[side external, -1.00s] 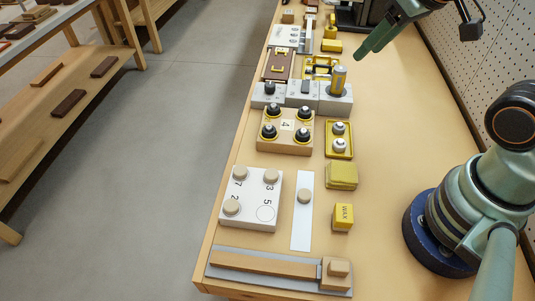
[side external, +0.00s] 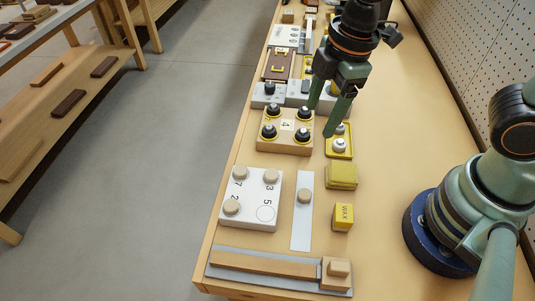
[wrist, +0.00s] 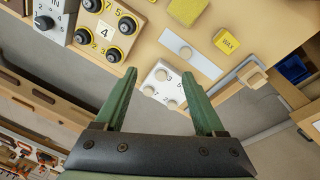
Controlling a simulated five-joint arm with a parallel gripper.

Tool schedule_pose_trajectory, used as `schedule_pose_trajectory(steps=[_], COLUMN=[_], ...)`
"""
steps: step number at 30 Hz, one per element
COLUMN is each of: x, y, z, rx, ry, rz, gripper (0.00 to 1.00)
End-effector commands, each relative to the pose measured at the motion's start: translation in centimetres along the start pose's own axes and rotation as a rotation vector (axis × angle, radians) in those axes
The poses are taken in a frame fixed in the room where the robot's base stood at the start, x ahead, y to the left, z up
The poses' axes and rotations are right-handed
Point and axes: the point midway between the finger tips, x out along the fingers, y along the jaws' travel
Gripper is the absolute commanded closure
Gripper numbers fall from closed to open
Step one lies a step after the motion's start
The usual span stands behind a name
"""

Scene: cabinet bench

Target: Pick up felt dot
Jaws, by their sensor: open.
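A round beige dot (side external: 305,195) lies on a narrow white strip (side external: 301,230); this dot also shows in the wrist view (wrist: 185,52). To its left a white board (side external: 253,221) with numbers carries 3 similar beige dots, and its circle at 5 is empty. The board appears between my fingers in the wrist view (wrist: 152,82). The frames do not settle which dot is the felt dot. My gripper (side external: 320,121) is open and empty, above the area of the four-knob block and yellow tray, behind the strip. Its two fingers (wrist: 158,74) show apart.
A wooden block with black knobs (side external: 284,147) and a yellow tray (side external: 341,155) stand under or near my gripper. A yellow sponge-like block (side external: 341,176) and a WAX block (side external: 343,217) stand right of the strip. A wooden slider (side external: 265,264) lies in front.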

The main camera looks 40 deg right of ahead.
Motion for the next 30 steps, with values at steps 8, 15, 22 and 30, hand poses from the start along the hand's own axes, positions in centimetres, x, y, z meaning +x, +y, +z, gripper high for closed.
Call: schedule_pose_trajectory(steps=[8,15,22,30], x=[4.0,6.4,9.8,11.3], y=[-4.8,-5.5,-5.9,-6.0], z=[-3.3,-3.2,-2.8,-2.6], rx=[-0.565,-0.630,-0.626,-0.625], ry=[-0.061,-0.068,-0.067,-0.064], rz=[-0.136,-0.155,-0.154,-0.150], gripper=[0.29,0.29,0.29,0.29])
